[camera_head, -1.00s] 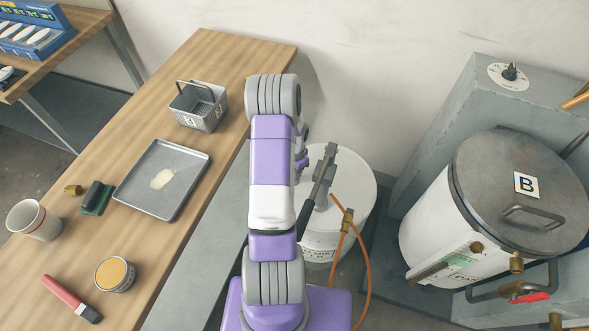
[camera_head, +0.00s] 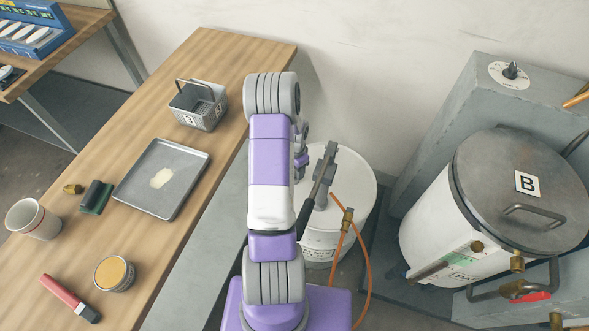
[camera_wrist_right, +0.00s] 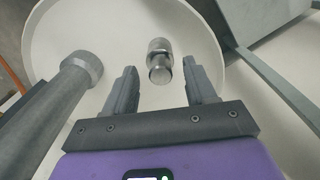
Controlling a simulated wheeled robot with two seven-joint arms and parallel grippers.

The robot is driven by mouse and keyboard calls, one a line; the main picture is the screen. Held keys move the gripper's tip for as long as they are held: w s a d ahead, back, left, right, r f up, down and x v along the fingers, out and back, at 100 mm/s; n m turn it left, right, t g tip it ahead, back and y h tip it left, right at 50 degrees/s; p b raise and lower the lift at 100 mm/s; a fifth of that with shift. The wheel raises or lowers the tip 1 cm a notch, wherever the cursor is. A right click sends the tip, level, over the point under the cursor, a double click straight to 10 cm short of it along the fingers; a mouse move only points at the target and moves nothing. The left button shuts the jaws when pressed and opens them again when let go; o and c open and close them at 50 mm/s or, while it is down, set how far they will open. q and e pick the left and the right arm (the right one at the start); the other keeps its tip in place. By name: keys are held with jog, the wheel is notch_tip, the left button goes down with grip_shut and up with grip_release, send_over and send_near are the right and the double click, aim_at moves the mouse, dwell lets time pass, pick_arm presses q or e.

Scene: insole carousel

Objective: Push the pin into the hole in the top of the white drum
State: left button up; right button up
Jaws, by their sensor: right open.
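The white drum (camera_head: 353,184) stands right of the wooden table in the head view. Its round white top (camera_wrist_right: 115,30) fills much of the right wrist view. A short metal pin (camera_wrist_right: 159,70), with a wider metal collar at its far end, shows over the drum top. I cannot tell how deep it sits in the hole, which is hidden. My right gripper (camera_wrist_right: 160,78) is open, its two fingers apart on either side of the pin's near end, with gaps to both. In the head view my right arm hides most of this gripper. My left gripper is not in view.
A metal pump tube (camera_wrist_right: 62,92) rises from the drum, close left of my right gripper. An orange hose (camera_head: 365,270) hangs beside the drum. A large lidded vessel marked B (camera_head: 425,225) stands to the right. The wooden table (camera_head: 232,50) holds a basket, tray, cup and tin.

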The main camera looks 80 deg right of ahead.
notch_tip(320, 180, up, 6)
jog(key=shift+r+p, duration=0.15)
jog(key=shift+p, duration=0.7)
jog(key=shift+r, duration=0.1)
jog(key=c, duration=0.4)
jog(key=r+m+p, duration=0.1)
jog(key=p, duration=0.2)
jog(key=shift+r, duration=0.35)
grip_shut()
jog(key=shift+p, duration=0.45)
jog(key=shift+f+b, duration=2.35)
jog(key=shift+f, duration=0.7)
